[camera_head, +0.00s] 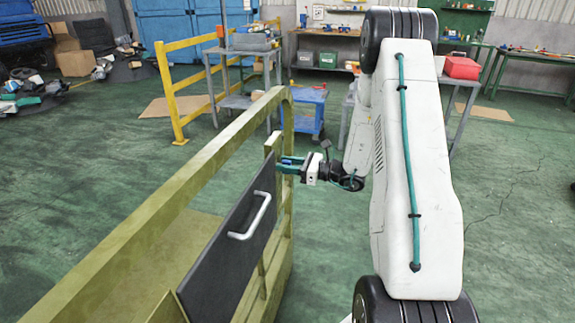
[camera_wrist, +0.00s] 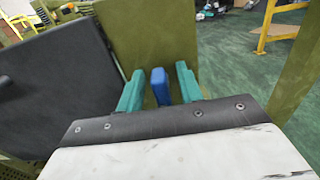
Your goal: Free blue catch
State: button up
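The blue catch (camera_wrist: 160,87) shows in the wrist view as a small upright blue bar in front of an olive panel (camera_wrist: 150,38). My gripper (camera_wrist: 160,88) has its two teal fingers apart, one on each side of the catch, with a visible gap on both sides. In the head view my gripper (camera_head: 290,164) is at the far upright of the olive frame (camera_head: 150,225), beside a dark panel (camera_head: 235,250) with a pale handle (camera_head: 252,218). I cannot make out the catch in the head view. The dark panel (camera_wrist: 50,85) also shows at the left of the wrist view.
A yellow railing (camera_head: 172,95) and a blue cart (camera_head: 308,112) stand beyond the frame. Workbenches, one with a red box (camera_head: 462,68), are at the back. Clutter lies on the far left floor. The green floor on the right (camera_head: 515,200) is clear.

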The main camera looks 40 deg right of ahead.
grip_shut()
jog(key=shift+n, duration=0.3)
jog(key=n, duration=0.4)
jog(key=shift+s+a, duration=0.15)
jog(key=shift+a, duration=0.05)
jog(key=shift+s+a+f+n, duration=0.1)
jog(key=shift+f+n, duration=0.1)
jog(key=shift+n, duration=2)
jog(key=shift+s+a+f+n, duration=0.1)
jog(key=shift+f+n, duration=0.15)
jog(key=shift+n, duration=1.95)
jog(key=shift+s+a+f+n, duration=0.1)
jog(key=shift+f+n, duration=0.1)
jog(key=shift+n, duration=2)
